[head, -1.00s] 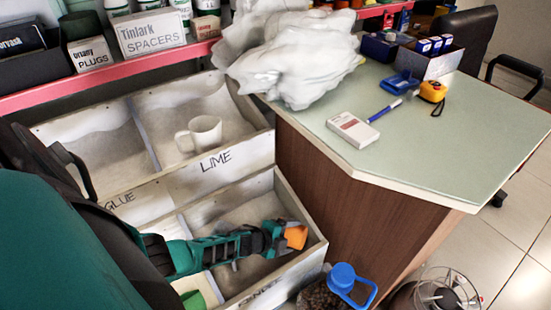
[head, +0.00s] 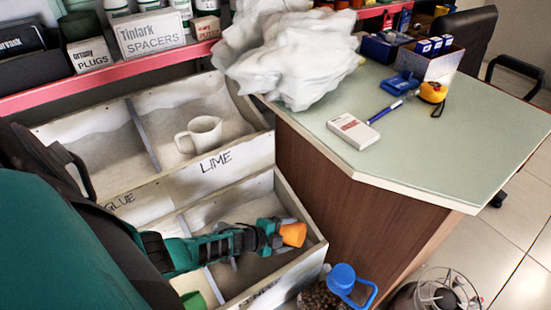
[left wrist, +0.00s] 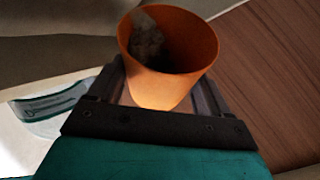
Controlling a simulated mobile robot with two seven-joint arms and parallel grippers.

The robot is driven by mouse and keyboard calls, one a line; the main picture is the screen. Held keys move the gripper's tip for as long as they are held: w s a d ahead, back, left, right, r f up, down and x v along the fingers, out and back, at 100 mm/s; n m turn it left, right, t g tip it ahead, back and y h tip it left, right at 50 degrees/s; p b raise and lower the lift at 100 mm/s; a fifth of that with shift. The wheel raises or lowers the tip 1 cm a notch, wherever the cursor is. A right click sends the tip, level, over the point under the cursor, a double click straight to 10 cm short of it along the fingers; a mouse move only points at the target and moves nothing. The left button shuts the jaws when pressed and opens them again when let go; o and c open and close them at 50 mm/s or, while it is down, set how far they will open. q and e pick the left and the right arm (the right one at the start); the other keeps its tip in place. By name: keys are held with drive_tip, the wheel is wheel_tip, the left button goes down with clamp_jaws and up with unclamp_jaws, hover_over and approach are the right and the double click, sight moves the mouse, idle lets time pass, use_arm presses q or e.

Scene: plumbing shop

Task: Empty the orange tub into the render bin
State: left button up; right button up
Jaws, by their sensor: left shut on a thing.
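The orange tub (head: 293,234) is in my left gripper (head: 280,236), above the right part of the lower front bin. The left wrist view shows the tub (left wrist: 168,85) between the fingers (left wrist: 165,92), its open mouth in sight and a greyish lump of material inside. The render bin (head: 310,250) is this front bin, with a partly hidden label on its front wall. It holds pale powder. My forearm crosses it from the left and hides part of it. I cannot see any material falling from the tub. My right gripper is not in view.
Behind is the lime bin (head: 238,158) with a white mug (head: 200,134) in its powder. A counter (head: 420,150) stands to the right with a white bag (head: 290,60) on it. A blue-lidded jar (head: 322,295) is close by the bin's right front corner.

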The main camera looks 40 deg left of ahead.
sight(282, 228)
use_arm(q)
drive_tip(key=shift+a+r, duration=0.1)
drive_tip(key=shift+r, duration=0.15)
drive_tip(key=shift+a+r+n+h, duration=0.2)
drive_tip(key=shift+r+n+h, duration=0.1)
drive_tip(key=shift+s+a+r+t, duration=0.1)
drive_tip(key=shift+r+t, duration=0.1)
drive_tip(key=shift+t, duration=0.1)
idle(0.4)
drive_tip(key=shift+s+a+r+n+h, duration=0.1)
drive_tip(key=shift+a+r+n+h, duration=0.2)
drive_tip(key=shift+r, duration=0.15)
idle(0.5)
drive_tip(key=shift+a+r+t, duration=0.1)
drive_tip(key=shift+r+t, duration=0.2)
drive_tip(key=shift+r, duration=0.05)
drive_tip(key=shift+a+r+n+h, duration=0.15)
drive_tip(key=shift+r+n+h, duration=0.15)
drive_tip(key=shift+h, duration=0.1)
